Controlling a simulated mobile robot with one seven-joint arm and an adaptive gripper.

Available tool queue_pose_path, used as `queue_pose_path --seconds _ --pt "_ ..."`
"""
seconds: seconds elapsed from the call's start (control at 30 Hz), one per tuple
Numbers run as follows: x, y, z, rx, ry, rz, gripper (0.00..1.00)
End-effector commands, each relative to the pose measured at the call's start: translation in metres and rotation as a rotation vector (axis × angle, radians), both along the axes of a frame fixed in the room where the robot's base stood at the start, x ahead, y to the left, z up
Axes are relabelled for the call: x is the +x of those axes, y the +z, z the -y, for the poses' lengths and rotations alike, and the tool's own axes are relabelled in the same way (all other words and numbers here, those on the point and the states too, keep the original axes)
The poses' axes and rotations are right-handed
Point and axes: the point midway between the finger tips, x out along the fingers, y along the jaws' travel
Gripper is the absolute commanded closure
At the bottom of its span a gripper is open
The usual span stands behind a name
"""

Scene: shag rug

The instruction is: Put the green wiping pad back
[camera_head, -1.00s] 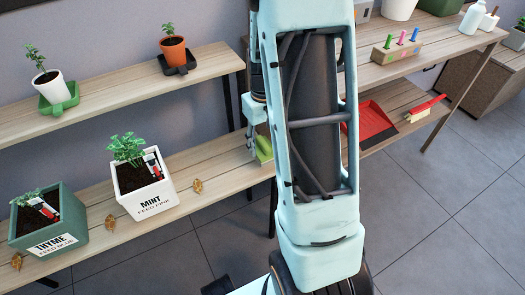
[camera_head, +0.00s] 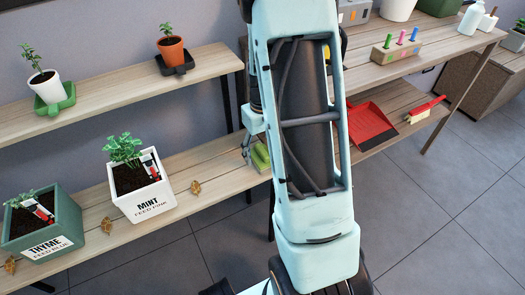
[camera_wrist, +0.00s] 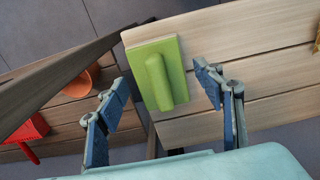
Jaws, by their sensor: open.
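The green wiping pad (camera_wrist: 157,73) lies flat on the end of the lower wooden bench in the wrist view, with its raised grip facing up. Part of it also shows in the head view (camera_head: 260,156), beside my arm. My gripper (camera_wrist: 164,92) is open, with one blue-padded finger on each side of the pad. The fingers look apart from the pad, and nothing is held. In the head view most of my gripper is hidden behind my arm.
The lower bench (camera_head: 200,165) carries a white MINT planter (camera_head: 143,194), a green THYME planter (camera_head: 45,225) and several small brown pieces. A red dustpan (camera_head: 369,125) and a brush (camera_head: 425,109) lie on the right table's lower shelf. Bare bench lies right of the pad in the wrist view.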

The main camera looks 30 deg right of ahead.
Motion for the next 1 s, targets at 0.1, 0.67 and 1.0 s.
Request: queue_pose_path --seconds 0.1,0.67,1.0 --pt "0.000 0.000 0.000 0.000 0.000 0.000 0.38" --pt "0.001 0.095 0.000 -0.001 0.000 0.004 0.38" --pt "0.000 0.122 0.000 0.000 0.000 0.000 0.38"
